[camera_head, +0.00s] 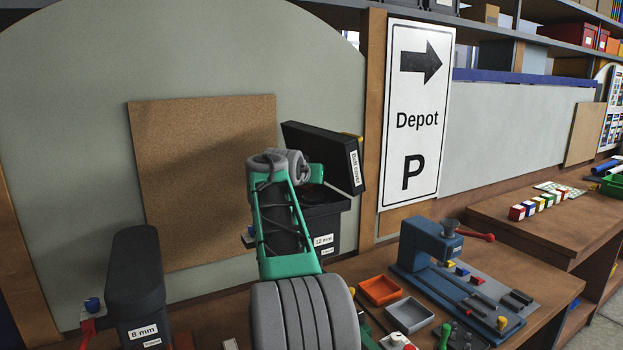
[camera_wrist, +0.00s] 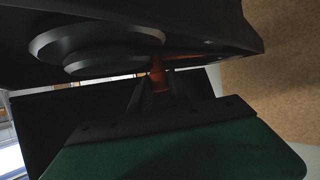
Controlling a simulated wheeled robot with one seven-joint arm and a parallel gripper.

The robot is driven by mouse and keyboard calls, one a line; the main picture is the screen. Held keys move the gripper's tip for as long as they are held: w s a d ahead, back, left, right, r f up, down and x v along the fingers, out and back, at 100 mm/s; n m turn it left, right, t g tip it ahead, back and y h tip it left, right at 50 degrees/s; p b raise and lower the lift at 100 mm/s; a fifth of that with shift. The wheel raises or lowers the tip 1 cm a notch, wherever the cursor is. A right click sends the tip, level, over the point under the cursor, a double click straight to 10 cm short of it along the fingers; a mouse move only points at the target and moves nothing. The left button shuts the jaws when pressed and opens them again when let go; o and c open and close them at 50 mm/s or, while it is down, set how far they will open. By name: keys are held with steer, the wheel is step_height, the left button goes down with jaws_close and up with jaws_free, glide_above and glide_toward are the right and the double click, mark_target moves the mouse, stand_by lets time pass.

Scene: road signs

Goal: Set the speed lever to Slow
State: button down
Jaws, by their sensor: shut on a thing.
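My gripper (camera_wrist: 153,92) shows in the wrist view as dark fingers closed around a thin orange-red lever (camera_wrist: 158,72). The lever passes beside the underside of a black body with round stepped discs. No Slow or other speed marking is readable, so its setting cannot be told. In the head view, my arm reaches to the black machine labelled 12 mm (camera_head: 322,226), and its raised black cover (camera_head: 318,152) stands tilted open. My fingertips and the lever are hidden there behind my arm and the machine.
A second black machine labelled 8 mm (camera_head: 137,275) stands at the left with a red handle. A blue press (camera_head: 432,248), an orange tray (camera_head: 380,291) and a grey tray (camera_head: 409,315) are at the right. A cork board (camera_head: 205,180) and Depot sign (camera_head: 416,115) stand behind.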

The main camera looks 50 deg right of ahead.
steer(key=shift+w+a+r, duration=0.15)
steer(key=shift+w+r, duration=0.1)
steer(key=shift+r, duration=0.1)
steer(key=c, duration=1.6)
jaws_free()
steer(key=shift+o, duration=0.8)
steer(key=shift+w+a+f, duration=0.1)
steer(key=shift+w+f, duration=0.05)
steer(key=shift+w, duration=0.05)
steer(key=shift+o, duration=1.2)
steer(key=shift+s+f, duration=0.1)
steer(key=shift+s, duration=0.15)
